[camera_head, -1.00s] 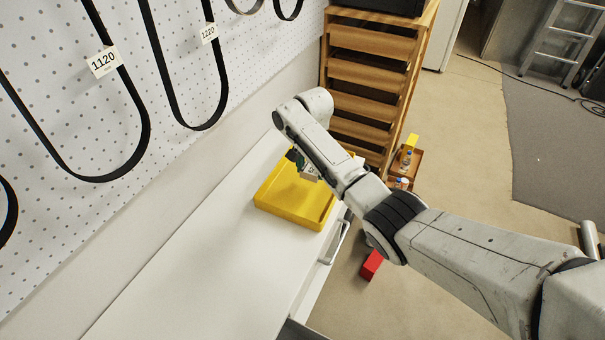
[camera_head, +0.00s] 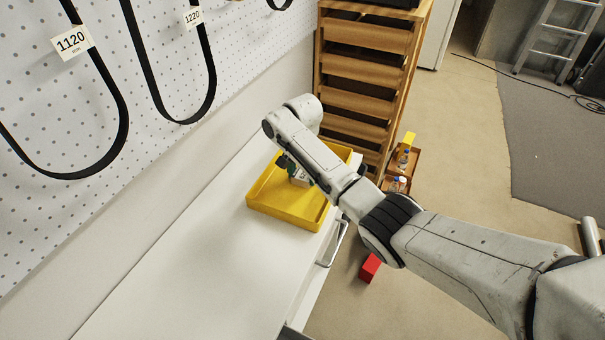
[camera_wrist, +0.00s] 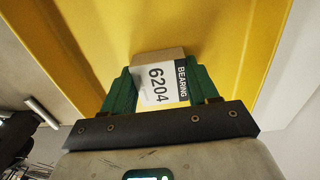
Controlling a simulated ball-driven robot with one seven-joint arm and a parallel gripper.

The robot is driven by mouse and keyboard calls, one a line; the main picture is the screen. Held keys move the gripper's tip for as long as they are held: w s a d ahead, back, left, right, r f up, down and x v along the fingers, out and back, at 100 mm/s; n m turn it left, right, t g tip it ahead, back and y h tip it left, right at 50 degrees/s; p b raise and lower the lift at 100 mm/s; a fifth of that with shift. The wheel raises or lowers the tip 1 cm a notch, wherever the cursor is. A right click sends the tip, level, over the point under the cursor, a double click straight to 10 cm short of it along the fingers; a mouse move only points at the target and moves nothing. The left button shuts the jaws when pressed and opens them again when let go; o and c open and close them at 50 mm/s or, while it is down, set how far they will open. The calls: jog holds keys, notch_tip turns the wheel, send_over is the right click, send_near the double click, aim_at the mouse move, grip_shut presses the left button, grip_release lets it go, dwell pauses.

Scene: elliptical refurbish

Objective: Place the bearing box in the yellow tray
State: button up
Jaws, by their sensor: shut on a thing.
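The bearing box (camera_wrist: 163,82), with a white label reading "BEARING 6204", is between the green fingers of my gripper (camera_wrist: 163,90) in the wrist view. My gripper is shut on it. The yellow tray (camera_head: 275,208) lies on the white worktop in the head view, and its yellow surface fills the background of the wrist view (camera_wrist: 215,30). In the head view my gripper (camera_head: 290,170) and the box (camera_head: 300,180) are over the tray's inside, partly hidden by my arm. I cannot tell whether the box touches the tray floor.
The white worktop (camera_head: 190,245) is clear in front of the tray. A pegboard with black belts (camera_head: 205,75) stands along the left. A wooden shelf rack (camera_head: 365,75) stands behind the tray. A red box (camera_head: 370,267) lies on the floor to the right.

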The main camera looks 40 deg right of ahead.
aim_at(302, 175)
jog(key=o, duration=1.1)
notch_tip(302, 175, up, 12)
jog(key=shift+r+p, duration=0.1)
jog(key=shift+p, duration=0.45)
